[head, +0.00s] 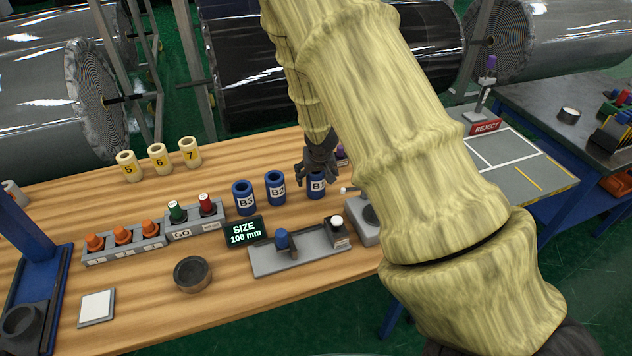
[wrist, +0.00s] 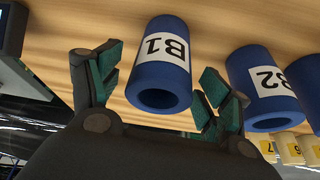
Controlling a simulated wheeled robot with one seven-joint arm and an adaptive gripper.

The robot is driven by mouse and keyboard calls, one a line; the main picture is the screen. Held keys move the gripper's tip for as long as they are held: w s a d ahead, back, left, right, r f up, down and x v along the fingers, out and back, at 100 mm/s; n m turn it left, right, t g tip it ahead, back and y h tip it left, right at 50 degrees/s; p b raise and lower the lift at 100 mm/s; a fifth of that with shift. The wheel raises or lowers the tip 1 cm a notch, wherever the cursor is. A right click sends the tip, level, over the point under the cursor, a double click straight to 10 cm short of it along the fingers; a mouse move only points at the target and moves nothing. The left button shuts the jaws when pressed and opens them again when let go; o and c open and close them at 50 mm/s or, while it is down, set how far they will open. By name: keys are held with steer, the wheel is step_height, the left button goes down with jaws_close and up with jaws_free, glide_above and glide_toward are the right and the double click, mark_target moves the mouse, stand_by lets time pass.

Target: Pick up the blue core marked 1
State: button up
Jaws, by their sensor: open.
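The blue core marked B1 (head: 317,184) stands upright on the wooden table at the right end of a row of blue cores. In the wrist view the B1 core (wrist: 160,65) shows its white label and dark hollow end, and lies between my open fingertips without visible contact. My gripper (head: 318,165) is open just above and at the top of B1 in the head view. Its green-padded fingers also show in the wrist view (wrist: 163,88). The right finger sits between B1 and the B2 core (wrist: 266,85).
The B2 core (head: 275,187) and B3 core (head: 245,198) stand close left of B1. Cream cores (head: 159,158) stand behind left. A grey fixture (head: 300,252) and a size display (head: 244,232) lie in front. My arm hides part of the table's right side.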

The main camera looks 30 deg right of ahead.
steer(key=c, duration=1.2)
steer(key=shift+r, duration=0.1)
